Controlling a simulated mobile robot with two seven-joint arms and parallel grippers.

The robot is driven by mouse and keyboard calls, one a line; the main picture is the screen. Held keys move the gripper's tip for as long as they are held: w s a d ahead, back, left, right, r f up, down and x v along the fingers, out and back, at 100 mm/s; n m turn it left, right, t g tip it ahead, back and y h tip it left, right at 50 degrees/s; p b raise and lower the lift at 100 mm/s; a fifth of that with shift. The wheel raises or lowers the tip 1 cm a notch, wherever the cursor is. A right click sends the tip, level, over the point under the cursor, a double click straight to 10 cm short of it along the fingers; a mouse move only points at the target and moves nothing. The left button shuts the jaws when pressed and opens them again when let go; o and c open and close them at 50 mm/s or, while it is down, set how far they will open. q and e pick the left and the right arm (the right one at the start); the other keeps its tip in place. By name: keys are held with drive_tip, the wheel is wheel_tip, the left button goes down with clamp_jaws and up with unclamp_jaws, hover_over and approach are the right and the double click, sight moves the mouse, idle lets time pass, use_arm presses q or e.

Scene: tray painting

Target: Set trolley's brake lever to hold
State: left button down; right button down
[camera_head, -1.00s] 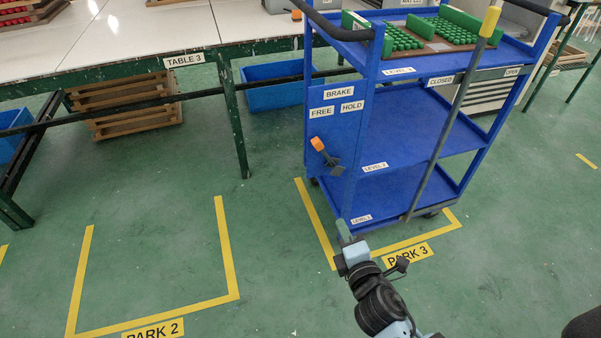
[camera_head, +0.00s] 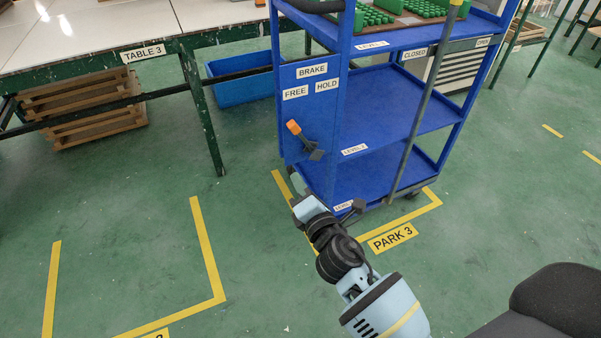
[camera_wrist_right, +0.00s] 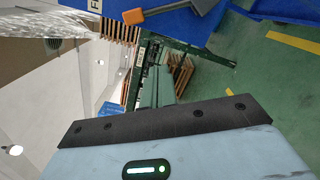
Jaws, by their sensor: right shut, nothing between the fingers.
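The blue trolley (camera_head: 331,113) stands at the right of the head view. Its brake lever (camera_head: 304,140) is on the side panel, with an orange tip and a dark pivot. The lever tilts up and left, towards the FREE label (camera_head: 295,92); the HOLD label (camera_head: 327,85) is to the right. In the right wrist view the lever's orange tip (camera_wrist_right: 133,16) shows near the top edge. My right gripper (camera_head: 296,182) is shut and empty, below the lever and apart from it in the head view. My left gripper is out of view.
Table 3 (camera_head: 143,53) stands at the left, with a blue bin (camera_head: 240,86) and wooden crates (camera_head: 85,112) beneath. A long grey bar (camera_head: 413,120) slants across the trolley's front. A dark chair (camera_head: 560,300) is at the lower right. The floor left of the trolley is clear.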

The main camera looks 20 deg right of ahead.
sight(303, 137)
drive_tip(key=w+d, duration=0.1)
drive_tip(key=w, duration=0.2)
drive_tip(key=w+d+r, duration=0.1)
drive_tip(key=w, duration=0.2)
drive_tip(key=w+d+r, duration=0.1)
drive_tip(key=w, duration=0.2)
drive_tip(key=shift+w+d+r, duration=0.1)
drive_tip(key=shift+w+d, duration=0.05)
drive_tip(key=shift+d, duration=0.05)
idle(0.3)
drive_tip(key=shift+d+r+m, duration=0.15)
drive_tip(key=shift+d+m, duration=0.05)
drive_tip(key=shift+m, duration=0.2)
